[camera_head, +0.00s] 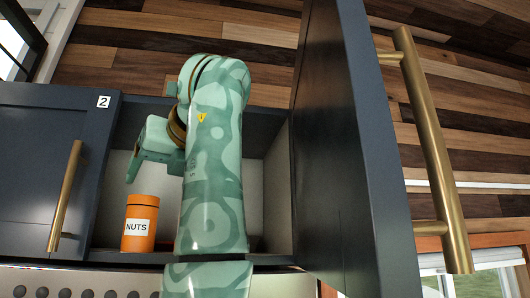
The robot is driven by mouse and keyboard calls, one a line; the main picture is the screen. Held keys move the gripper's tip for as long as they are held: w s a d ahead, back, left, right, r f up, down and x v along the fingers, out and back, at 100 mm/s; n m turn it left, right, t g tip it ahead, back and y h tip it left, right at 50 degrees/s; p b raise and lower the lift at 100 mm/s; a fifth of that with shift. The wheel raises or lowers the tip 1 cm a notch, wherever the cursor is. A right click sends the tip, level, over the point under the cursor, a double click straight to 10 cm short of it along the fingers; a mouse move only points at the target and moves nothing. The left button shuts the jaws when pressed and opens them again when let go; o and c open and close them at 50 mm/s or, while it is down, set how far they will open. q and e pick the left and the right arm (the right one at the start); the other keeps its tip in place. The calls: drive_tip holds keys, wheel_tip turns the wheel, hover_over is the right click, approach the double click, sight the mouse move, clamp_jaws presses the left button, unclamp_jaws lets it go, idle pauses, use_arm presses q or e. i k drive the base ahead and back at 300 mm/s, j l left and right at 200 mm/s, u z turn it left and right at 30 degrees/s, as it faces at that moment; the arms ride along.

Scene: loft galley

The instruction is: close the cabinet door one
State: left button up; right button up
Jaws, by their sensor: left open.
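The open dark blue cabinet door (345,150) stands swung out on the right of the cabinet, its long brass handle (428,130) facing right. No number shows on this door. My left arm, patterned in green, rises in front of the open cabinet. My left gripper (150,170) is open and empty, turned left and down, above the orange nuts jar. It is well left of the open door and not touching it. One finger shows clearly; the other is partly hidden. My right gripper is not in view.
The orange jar labelled NUTS (140,223) stands on the cabinet floor (120,256). A shut door marked 2 (40,165), with a brass handle (66,197), is at the left. A wood-plank wall (200,35) lies behind. A window (480,275) is at the lower right.

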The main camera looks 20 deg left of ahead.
sight(354, 231)
drive_tip(key=k+l, duration=1.2)
drive_tip(key=l, duration=0.15)
